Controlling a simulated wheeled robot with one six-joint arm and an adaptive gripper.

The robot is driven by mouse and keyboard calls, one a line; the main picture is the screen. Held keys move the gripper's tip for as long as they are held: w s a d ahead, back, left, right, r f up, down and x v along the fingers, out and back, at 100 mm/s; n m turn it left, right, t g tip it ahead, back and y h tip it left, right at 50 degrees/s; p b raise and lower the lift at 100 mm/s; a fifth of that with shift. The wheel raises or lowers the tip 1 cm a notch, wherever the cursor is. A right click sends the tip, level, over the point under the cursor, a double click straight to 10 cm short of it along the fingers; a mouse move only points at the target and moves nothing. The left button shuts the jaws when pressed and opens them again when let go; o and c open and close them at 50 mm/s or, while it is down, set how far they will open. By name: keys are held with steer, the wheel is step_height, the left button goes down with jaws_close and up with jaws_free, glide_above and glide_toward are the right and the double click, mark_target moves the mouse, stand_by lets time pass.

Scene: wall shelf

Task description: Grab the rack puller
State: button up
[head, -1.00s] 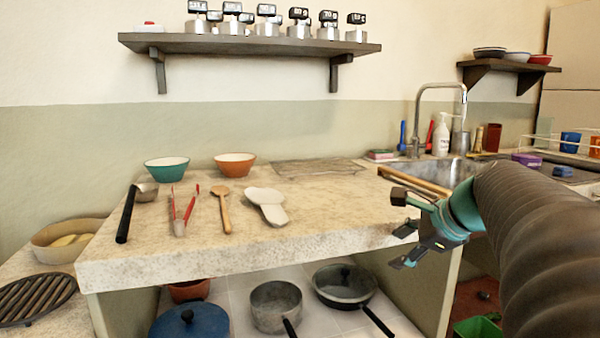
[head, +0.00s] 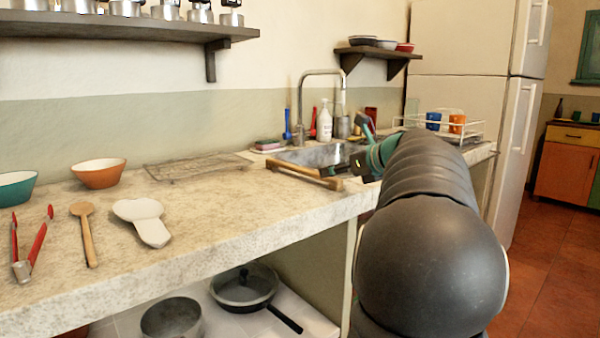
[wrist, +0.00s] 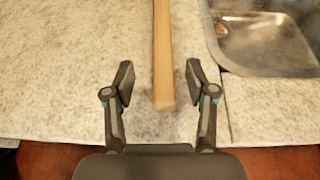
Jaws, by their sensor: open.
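The rack puller appears to be the long wooden stick (head: 305,176) lying on the counter by the sink's left edge. My gripper (wrist: 160,82) is open, one finger on each side of the stick, with a gap on both sides. Whether the fingers are level with the stick or above it I cannot tell. In the head view my gripper (head: 362,148) is partly hidden by my arm.
The sink (head: 325,154) lies right of the stick. A wire rack (head: 198,166) lies on the counter to the left, with a white spoon rest (head: 145,220), a wooden spoon (head: 85,230) and red tongs (head: 30,250). The counter's front edge is close below my gripper.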

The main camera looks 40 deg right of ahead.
mark_target(318, 173)
steer(key=shift+x, duration=3.6)
steer(key=shift+d+r, duration=0.1)
steer(key=shift+d, duration=0.1)
jaws_close()
